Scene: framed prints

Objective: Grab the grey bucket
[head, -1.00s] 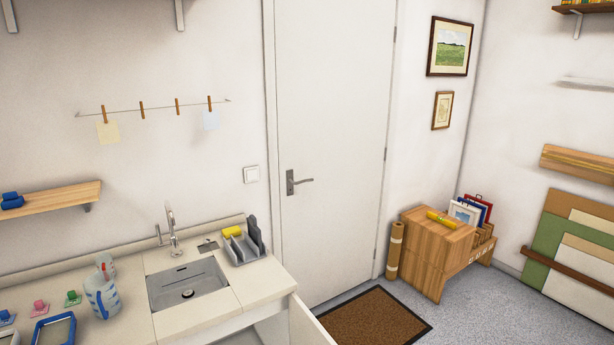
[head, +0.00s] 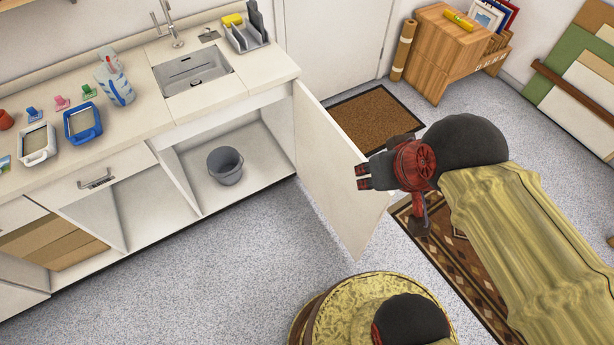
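The grey bucket (head: 225,166) stands upright on the floor of the open cabinet (head: 192,166) under the sink. Nothing covers it in the head view.
The white door stands swung out into the room. The counter above holds a sink (head: 190,72), a jug (head: 116,82) and framed trays (head: 83,122). Speckled floor (head: 215,265) in front of the cabinet is clear. A brown doormat (head: 375,120) lies behind the door.

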